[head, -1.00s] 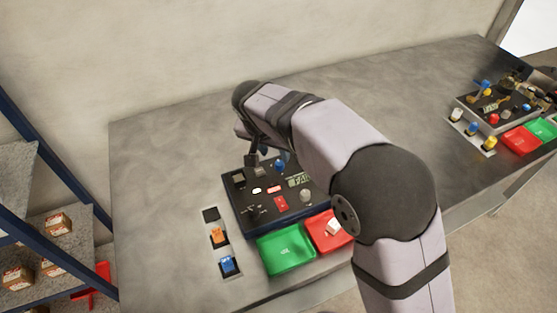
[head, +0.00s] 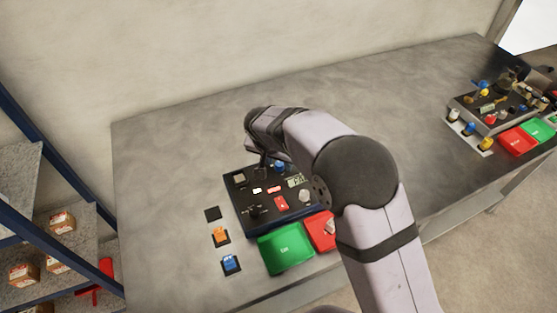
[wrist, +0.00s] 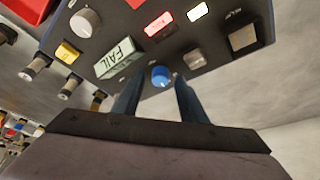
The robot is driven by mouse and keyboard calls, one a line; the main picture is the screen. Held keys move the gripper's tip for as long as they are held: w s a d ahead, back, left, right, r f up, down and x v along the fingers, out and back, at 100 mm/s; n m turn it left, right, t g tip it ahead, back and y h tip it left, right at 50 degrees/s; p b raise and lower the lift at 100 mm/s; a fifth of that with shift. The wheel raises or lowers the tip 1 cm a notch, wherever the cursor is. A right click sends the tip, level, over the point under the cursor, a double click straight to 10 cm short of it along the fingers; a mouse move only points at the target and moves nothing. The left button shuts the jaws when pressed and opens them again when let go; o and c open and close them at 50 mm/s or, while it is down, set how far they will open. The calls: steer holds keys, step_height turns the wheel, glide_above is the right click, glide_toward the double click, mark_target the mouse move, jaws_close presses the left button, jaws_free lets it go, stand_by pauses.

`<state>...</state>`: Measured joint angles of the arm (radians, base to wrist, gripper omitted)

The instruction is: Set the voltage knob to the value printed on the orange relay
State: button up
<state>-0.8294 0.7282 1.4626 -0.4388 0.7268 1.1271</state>
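The orange relay (head: 221,237) sits in a holder on the table, left of the dark genset panel (head: 240,205); its printed value is too small to read. A blue knob (wrist: 160,75) is on the panel beside a display (wrist: 120,57) reading FAIL. A grey-white knob (wrist: 86,22) is farther along the panel. I cannot read which knob is labelled voltage. My gripper (wrist: 158,84) is open and empty, with its fingertips on either side of the blue knob in the wrist view; I cannot tell whether they touch it. The blue knob also shows in the head view (head: 280,167).
A green tray (head: 286,248) and a red tray (head: 320,232) stand before the panel. A blue relay (head: 231,263) and an empty black holder (head: 212,214) flank the orange relay. A second genset panel (head: 490,105) is far right. The table's left part is clear.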

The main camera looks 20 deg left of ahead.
jaws_close()
steer(key=shift+n, duration=0.4)
steer(key=shift+d+n+y+b, duration=0.1)
steer(key=shift+n+y+b, duration=0.2)
steer(key=shift+n+y, duration=0.15)
steer(key=shift+d+r+n+y+p, duration=0.1)
steer(key=shift+n+y+p, duration=0.25)
steer(key=shift+n, duration=0.9)
steer(key=shift+w+n+g+y+p, duration=0.1)
steer(key=shift+n+g+y+p, duration=0.25)
steer(key=shift+n, duration=0.8)
steer(key=shift+w+n+g+y+p, duration=0.1)
steer(key=shift+n+g+y+p, duration=0.3)
steer(key=shift+n, duration=0.75)
jaws_free()
